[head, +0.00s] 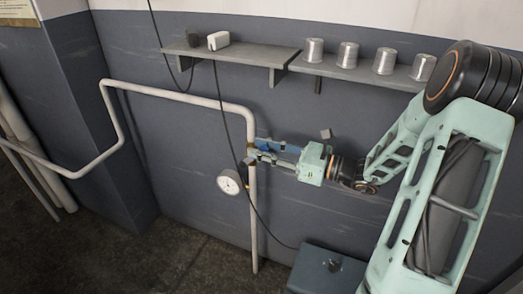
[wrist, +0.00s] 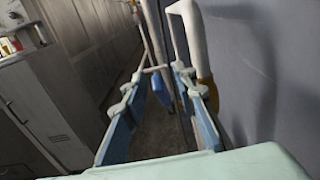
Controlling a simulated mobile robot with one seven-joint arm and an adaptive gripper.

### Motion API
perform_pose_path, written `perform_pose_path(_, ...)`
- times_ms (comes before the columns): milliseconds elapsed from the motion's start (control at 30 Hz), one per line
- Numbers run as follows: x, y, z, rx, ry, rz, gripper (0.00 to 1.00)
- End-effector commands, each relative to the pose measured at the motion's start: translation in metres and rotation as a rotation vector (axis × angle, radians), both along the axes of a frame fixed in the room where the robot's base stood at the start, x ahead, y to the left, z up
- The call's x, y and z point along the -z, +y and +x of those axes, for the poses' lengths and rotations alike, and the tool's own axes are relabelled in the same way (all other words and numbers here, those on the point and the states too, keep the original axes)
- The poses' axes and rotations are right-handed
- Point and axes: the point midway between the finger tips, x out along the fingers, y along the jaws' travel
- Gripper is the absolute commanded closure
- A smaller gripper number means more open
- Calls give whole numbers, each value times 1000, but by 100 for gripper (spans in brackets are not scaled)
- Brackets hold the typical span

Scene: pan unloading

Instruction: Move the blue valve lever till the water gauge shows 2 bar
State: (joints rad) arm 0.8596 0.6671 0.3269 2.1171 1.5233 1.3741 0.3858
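The water gauge (head: 229,182), a round white dial, is on the left side of the vertical pale pipe in the head view. Its needle is too small to read. My gripper (head: 259,153) is at the pipe, above and right of the gauge. In the wrist view my gripper (wrist: 160,75) has its two fingers apart. A blue piece (wrist: 162,90), seemingly the valve lever, shows in the gap between them, and I see clear space on both sides of it. A yellowish fitting (wrist: 206,90) is behind the right finger. In the head view, my fingers partly hide the valve.
The pale pipe (head: 180,95) bends along the blue-grey wall. A shelf (head: 240,56) above holds a white block (head: 218,40); several metal cups stand on its right part. A dark cable hangs across the pipe. A blue-grey box (head: 325,270) is below my arm.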

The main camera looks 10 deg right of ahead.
Motion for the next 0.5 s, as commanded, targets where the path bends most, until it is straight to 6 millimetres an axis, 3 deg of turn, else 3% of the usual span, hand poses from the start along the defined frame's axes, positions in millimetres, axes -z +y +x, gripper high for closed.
perform_pose_path(233, 0, 1, 1, 0, 0, 0, 74)
perform_pose_path(500, 0, 1, 0, -1, 0, 0, 100)
